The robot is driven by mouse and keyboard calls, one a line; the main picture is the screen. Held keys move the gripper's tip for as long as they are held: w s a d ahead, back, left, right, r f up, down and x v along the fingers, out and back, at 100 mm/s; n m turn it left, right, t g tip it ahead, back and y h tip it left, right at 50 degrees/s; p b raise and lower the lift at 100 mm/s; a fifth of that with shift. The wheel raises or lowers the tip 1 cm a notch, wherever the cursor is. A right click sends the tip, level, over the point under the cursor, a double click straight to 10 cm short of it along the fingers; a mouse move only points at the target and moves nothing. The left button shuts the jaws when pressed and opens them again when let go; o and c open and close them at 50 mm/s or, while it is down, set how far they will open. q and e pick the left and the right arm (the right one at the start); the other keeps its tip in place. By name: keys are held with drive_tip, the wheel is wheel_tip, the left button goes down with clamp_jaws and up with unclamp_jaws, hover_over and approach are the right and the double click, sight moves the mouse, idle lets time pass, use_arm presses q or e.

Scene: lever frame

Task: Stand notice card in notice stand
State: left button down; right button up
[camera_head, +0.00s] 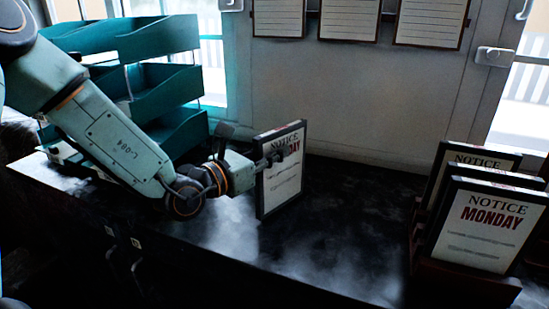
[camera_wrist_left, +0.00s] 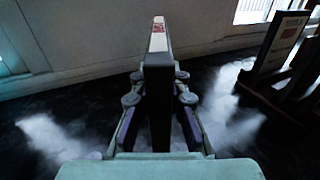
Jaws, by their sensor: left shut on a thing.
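A framed notice card (camera_head: 282,182) with a black border reads NOTICE MONDAY in the head view. It is upright, near the middle of the dark counter. My left gripper (camera_head: 272,160) is shut on its upper left edge and covers part of the lettering. The card shows edge-on between the two fingers in the left wrist view (camera_wrist_left: 158,75). The notice stand (camera_head: 465,282) is at the right of the head view and holds several similar framed cards (camera_head: 482,232). I cannot tell whether the held card touches the counter. My right gripper is not in view.
A teal tiered tray rack (camera_head: 160,95) stands at the back left, behind my left arm. The dark counter (camera_head: 350,215) is clear between the held card and the stand. Framed sheets (camera_head: 349,18) hang on the back wall.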

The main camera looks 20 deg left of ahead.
use_arm(q)
drive_tip(key=shift+d+f, duration=0.25)
drive_tip(key=shift+f, duration=0.2)
drive_tip(key=c, duration=1.8)
unclamp_jaws()
drive_tip(key=shift+a+f, duration=0.1)
drive_tip(key=shift+f, duration=0.05)
drive_tip(key=o, duration=0.3)
drive_tip(key=shift+o, duration=0.8)
drive_tip(key=shift+d, duration=0.2)
drive_tip(key=shift+a+r, duration=0.2)
drive_tip(key=shift+r, duration=0.05)
drive_tip(key=shift+a+f, duration=0.1)
